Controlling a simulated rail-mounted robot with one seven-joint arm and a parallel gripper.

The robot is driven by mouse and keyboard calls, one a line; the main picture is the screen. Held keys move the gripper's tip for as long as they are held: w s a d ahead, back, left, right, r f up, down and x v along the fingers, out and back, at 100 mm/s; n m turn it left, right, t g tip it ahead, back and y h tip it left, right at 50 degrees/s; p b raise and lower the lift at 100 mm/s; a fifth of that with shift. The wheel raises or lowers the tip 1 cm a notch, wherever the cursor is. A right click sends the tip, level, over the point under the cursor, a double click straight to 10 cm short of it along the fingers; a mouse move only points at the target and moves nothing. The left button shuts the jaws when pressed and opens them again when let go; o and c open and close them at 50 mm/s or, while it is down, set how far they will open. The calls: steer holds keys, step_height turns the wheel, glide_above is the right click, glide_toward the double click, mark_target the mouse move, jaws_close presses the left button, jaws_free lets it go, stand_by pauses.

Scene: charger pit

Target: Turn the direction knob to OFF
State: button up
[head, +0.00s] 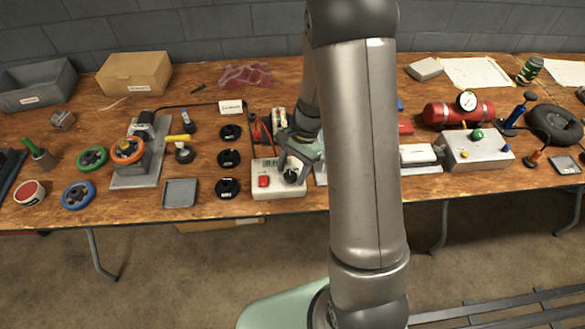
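The charger (277,191) is a pale box near the front edge of the bench, with a red switch (264,181) on its left front. A dark round knob (291,176) sits on its right front; its pointer and any markings are too small to read. My gripper (293,167) is down at the charger, with its fingers right at the knob. Whether they touch or grip it cannot be told. My wrist hides the right rear of the charger, and my arm hides the bench just right of it.
Black round parts (228,158) stand in a column left of the charger. A grey tray (180,193) lies farther left. A battery pack (279,117) and red cable (262,134) are close behind.

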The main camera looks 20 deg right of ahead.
steer(key=v, duration=1.7)
steer(key=shift+r+b, duration=0.2)
steer(key=shift+b, duration=0.1)
steer(key=shift+d, duration=0.1)
steer(key=s+a+n+t+h, duration=0.1)
steer(key=s+a+n+h, duration=0.1)
steer(key=s+n, duration=0.4)
steer(key=s+a+n+t+h, duration=0.1)
steer(key=s+a+n, duration=0.4)
steer(key=s, duration=1)
steer(key=shift+a+n+t+h, duration=0.25)
steer(key=shift+n+t+h, duration=0.15)
steer(key=shift+n, duration=0.1)
